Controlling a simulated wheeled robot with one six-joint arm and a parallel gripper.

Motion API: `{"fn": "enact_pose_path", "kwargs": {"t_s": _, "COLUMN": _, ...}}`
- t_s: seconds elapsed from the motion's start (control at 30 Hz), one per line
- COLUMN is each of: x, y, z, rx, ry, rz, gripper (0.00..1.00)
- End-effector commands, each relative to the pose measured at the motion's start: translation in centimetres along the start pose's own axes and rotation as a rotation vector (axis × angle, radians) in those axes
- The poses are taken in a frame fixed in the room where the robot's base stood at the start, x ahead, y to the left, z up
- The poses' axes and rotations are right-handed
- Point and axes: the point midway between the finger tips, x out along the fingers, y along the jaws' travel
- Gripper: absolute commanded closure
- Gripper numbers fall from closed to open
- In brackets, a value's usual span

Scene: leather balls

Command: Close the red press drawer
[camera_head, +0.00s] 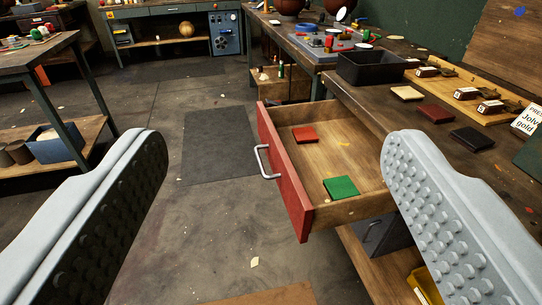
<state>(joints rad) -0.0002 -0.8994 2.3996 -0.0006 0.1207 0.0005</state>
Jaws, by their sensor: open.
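The red press drawer (283,178) stands pulled out from under the workbench on the right. Its red front faces left and carries a metal handle (264,162). Inside lie a red square piece (305,134) and a green square piece (341,187). My gripper (275,150) is open, its two grey studded fingers wide apart at the left and right of the picture. The drawer shows between and beyond the fingers. The right finger overlaps the view of the bench edge. I see nothing held between the fingers.
The workbench (440,133) holds a black tray (370,67), leather squares and a wooden board with several small items. A dark mat (221,143) lies on open floor left of the drawer. A table (37,60) with a lower shelf stands at the left.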

Motion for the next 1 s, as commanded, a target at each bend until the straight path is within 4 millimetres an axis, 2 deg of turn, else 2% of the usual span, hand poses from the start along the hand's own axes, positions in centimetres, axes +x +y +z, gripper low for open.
{"fn": "enact_pose_path", "kwargs": {"t_s": 0.03, "x": 0.2, "y": 0.0, "z": 0.0, "rx": -0.001, "ry": -0.005, "rz": -0.001, "gripper": 0.37}}
{"fn": "enact_pose_path", "kwargs": {"t_s": 0.17, "x": 1.8, "y": -0.4, "z": 0.3, "rx": -0.006, "ry": -0.048, "rz": -0.010, "gripper": 0.62}}
{"fn": "enact_pose_path", "kwargs": {"t_s": 0.3, "x": 5.0, "y": -1.1, "z": 1.0, "rx": -0.020, "ry": -0.138, "rz": -0.025, "gripper": 0.90}}
{"fn": "enact_pose_path", "kwargs": {"t_s": 0.37, "x": 6.5, "y": -1.4, "z": 1.4, "rx": -0.026, "ry": -0.181, "rz": -0.031, "gripper": 1.00}}
{"fn": "enact_pose_path", "kwargs": {"t_s": 0.67, "x": 13.9, "y": -3.4, "z": 4.2, "rx": -0.072, "ry": -0.395, "rz": -0.042, "gripper": 1.00}}
{"fn": "enact_pose_path", "kwargs": {"t_s": 1.0, "x": 21.9, "y": -5.9, "z": 8.4, "rx": -0.143, "ry": -0.619, "rz": -0.023, "gripper": 1.00}}
